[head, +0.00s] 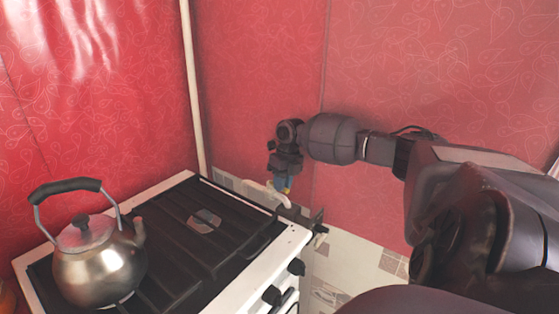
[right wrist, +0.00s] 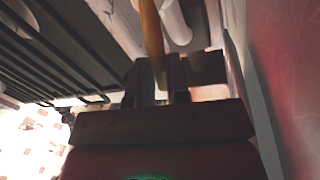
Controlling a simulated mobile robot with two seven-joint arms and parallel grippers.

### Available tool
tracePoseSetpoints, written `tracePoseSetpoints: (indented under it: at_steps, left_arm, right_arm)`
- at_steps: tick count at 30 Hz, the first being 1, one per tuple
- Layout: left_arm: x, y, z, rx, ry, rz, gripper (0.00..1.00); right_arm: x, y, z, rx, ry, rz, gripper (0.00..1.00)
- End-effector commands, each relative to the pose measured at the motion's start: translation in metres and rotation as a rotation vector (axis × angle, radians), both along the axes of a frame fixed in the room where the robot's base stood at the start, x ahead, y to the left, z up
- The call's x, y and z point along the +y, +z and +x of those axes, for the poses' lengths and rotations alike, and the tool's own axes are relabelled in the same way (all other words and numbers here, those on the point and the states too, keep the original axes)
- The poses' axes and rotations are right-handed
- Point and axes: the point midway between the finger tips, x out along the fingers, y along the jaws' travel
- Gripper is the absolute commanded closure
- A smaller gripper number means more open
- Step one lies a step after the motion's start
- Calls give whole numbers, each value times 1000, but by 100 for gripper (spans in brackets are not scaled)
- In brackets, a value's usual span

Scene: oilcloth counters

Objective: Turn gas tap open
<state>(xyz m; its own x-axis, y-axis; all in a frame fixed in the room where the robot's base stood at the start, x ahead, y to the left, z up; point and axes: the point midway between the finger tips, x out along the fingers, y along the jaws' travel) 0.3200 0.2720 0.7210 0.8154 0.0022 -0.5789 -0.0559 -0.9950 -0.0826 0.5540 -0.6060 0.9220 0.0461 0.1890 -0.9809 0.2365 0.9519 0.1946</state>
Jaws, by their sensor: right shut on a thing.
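The gas tap's handle is a narrow yellow-orange lever (right wrist: 152,38) in the right wrist view. It runs down from the top edge to between the fingers of my right gripper (right wrist: 162,82), which is shut on it. In the head view the gripper (head: 283,172) points down behind the stove's back right corner. A small blue and yellow bit (head: 283,186) of the tap shows just below it. The fingers hide much of the tap. A pale curved pipe (head: 277,195) lies close beside it. My left gripper is in neither view.
A white stove (head: 237,291) with a black grate (head: 180,228) stands left of my right arm. A steel kettle (head: 98,268) sits on its left part. Black knobs (head: 296,267) line its right side. Red patterned walls (head: 400,65) stand close behind the gripper.

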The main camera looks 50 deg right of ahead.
Motion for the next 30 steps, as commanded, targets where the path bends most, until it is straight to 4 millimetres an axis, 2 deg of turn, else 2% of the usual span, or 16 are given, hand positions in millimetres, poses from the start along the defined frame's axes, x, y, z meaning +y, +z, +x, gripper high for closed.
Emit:
tracePoseSetpoints:
  at_steps: [8, 9, 13, 23, 26, 30]
  left_arm:
    - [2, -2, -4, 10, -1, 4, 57]
    - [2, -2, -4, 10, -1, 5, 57]
    - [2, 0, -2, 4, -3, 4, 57]
    - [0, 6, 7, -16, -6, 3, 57]
    - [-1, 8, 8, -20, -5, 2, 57]
    - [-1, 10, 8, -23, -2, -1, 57]
  right_arm:
    - [0, 0, 0, -1, -1, 0, 100]
    - [0, 0, 0, -1, -1, 0, 79]
    - [0, 0, 0, -1, -1, 0, 59]
    - [0, 2, 0, -2, -1, 0, 58]
    - [0, 10, 1, -3, -2, -1, 58]
    - [0, 32, 1, -6, -1, -1, 58]
